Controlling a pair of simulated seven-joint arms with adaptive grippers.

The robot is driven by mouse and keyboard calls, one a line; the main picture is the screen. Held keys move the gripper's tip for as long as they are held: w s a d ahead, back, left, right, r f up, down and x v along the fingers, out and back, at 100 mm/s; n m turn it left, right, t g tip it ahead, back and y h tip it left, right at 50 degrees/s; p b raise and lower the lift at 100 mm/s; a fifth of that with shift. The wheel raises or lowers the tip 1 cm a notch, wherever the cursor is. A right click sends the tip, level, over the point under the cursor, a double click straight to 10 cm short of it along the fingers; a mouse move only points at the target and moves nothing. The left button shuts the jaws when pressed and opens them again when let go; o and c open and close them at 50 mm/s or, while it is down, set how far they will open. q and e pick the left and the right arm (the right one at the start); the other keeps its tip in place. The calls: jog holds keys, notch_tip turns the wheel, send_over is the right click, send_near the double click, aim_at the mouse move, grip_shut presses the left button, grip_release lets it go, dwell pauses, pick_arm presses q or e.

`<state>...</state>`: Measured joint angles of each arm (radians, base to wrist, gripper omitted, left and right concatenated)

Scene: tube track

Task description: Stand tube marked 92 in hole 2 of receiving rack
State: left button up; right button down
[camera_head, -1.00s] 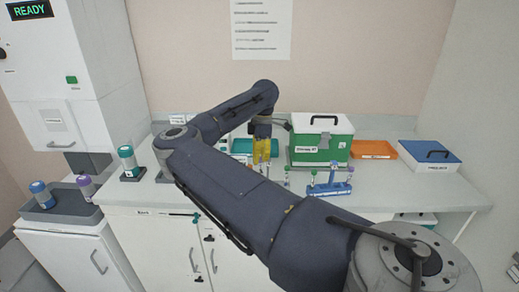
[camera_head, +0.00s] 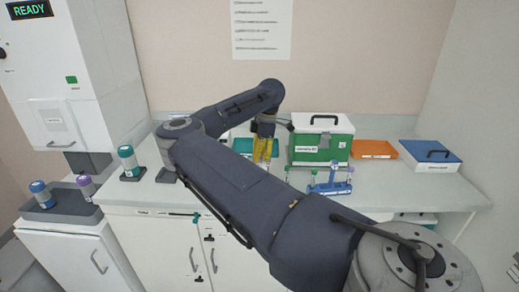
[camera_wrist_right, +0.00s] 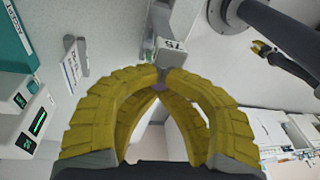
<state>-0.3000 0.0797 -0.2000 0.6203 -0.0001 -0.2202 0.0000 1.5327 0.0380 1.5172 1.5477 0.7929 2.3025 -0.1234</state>
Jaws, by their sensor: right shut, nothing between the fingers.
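My right gripper (camera_head: 262,158) hangs over the bench, left of the green box, with its yellow fingers pointing down. In the right wrist view its curved fingers (camera_wrist_right: 161,78) meet at the tips and hold nothing. A small purple patch shows between the fingers there; I cannot tell what it is. A blue rack (camera_head: 328,189) stands on the bench to the right of the gripper, with several capped tubes at it. A small yellow gripper (camera_wrist_right: 262,48), apparently my left, shows in the right wrist view.
The green box (camera_head: 318,152) stands behind the blue rack. An orange tray (camera_head: 375,149) and a blue-lidded box (camera_head: 430,157) are to its right. A teal tray (camera_head: 243,146) lies behind the gripper. My right arm covers much of the bench's middle front.

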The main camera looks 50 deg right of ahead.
jog(key=shift+r, duration=0.3)
jog(key=shift+r+g+h, duration=0.2)
jog(key=shift+g+h, duration=0.25)
jog(key=shift+h, duration=0.25)
jog(key=shift+r+g+h, duration=0.15)
jog(key=shift+g+h, duration=0.3)
jog(key=shift+h, duration=0.25)
jog(key=shift+g+h, duration=0.7)
jog(key=shift+h, duration=0.1)
jog(key=shift+w, duration=0.15)
jog(key=shift+w+a+r+g+h, duration=0.1)
jog(key=shift+w+r+g+h, duration=0.1)
jog(key=shift+w+g+h, duration=0.4)
jog(key=shift+s, duration=0.1)
